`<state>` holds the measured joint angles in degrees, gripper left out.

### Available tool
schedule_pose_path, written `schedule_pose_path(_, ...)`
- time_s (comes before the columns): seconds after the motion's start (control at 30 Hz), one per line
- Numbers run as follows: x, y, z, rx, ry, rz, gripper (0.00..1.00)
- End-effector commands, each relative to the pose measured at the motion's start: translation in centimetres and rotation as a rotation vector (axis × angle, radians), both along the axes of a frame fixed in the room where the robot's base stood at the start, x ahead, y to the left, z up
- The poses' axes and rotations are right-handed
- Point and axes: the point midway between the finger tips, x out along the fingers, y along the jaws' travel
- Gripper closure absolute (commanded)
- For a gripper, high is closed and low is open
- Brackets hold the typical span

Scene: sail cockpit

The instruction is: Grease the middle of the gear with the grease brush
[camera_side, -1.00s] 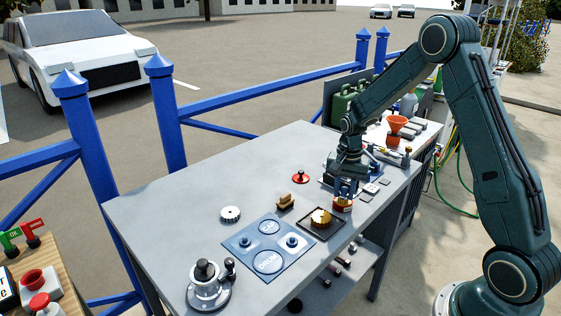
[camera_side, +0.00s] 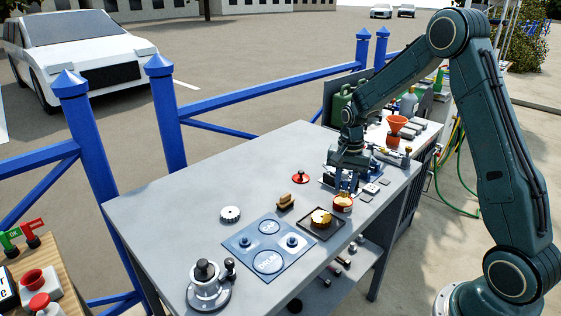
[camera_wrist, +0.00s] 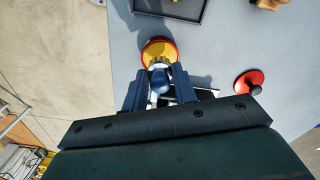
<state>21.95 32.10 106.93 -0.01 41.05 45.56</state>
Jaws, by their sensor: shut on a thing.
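My gripper (camera_side: 347,186) is shut on the grease brush, whose blue rounded handle (camera_wrist: 159,82) shows between the fingers in the wrist view. The brush's tip is hard to make out. Just beyond the fingers is an open red tin with yellow contents (camera_side: 343,203), also in the wrist view (camera_wrist: 157,46). A brass gear-like part (camera_side: 320,217) sits in a dark square tray (camera_side: 334,232) left of the tin. The tray's edge shows at the top of the wrist view (camera_wrist: 168,14). A pale toothed wheel (camera_side: 230,214) lies farther left on the bench.
A red knobbed disc (camera_side: 300,177) and a wooden block-like piece (camera_side: 285,201) lie near the tray. A blue mat (camera_side: 250,257) and a metal fixture (camera_side: 208,287) are toward the front left. An orange funnel (camera_side: 397,124) stands behind. The bench's left half is mostly clear.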

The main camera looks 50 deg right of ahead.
Motion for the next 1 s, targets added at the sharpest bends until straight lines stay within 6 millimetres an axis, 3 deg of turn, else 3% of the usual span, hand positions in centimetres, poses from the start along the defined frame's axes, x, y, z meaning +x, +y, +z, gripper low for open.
schedule_pose_path(0.7, 0.1, 0.0, 4.1, -0.001, -0.003, 0.0, 0.91)
schedule_pose_path(1.0, 0.0, 0.0, 4.5, -0.001, -0.001, 0.0, 0.91)
